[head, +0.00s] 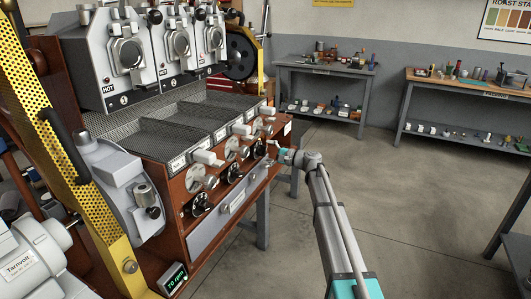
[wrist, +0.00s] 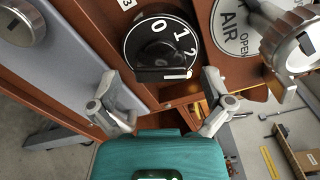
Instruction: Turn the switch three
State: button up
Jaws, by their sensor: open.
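Switch three is a round black dial (wrist: 158,48) with white numerals 0, 1 and 2, next to a small label marked 3, in the wrist view. A raised black knob crosses its face, with a white mark at its lower right end. In the head view it is the farthest of the black dials (head: 259,149) on the brown front panel. My gripper (wrist: 160,84) is open and empty, with its fingers apart on either side below the dial. In the head view my gripper (head: 273,154) is close to the panel's far end. Contact with the knob cannot be told.
A metal handle (wrist: 292,40) on a white AIR plate (wrist: 233,28) sits right of the dial. A silver knob (wrist: 22,22) on the grey drawer front is at left. Other black dials (head: 201,204) line the panel. Open floor (head: 420,215) lies to the right.

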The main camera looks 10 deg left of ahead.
jog(key=shift+w+a, duration=0.2)
jog(key=shift+a, duration=0.25)
jog(key=c, duration=1.1)
jog(key=shift+d, duration=0.2)
jog(key=shift+c, duration=0.2)
jog(key=shift+a, duration=0.1)
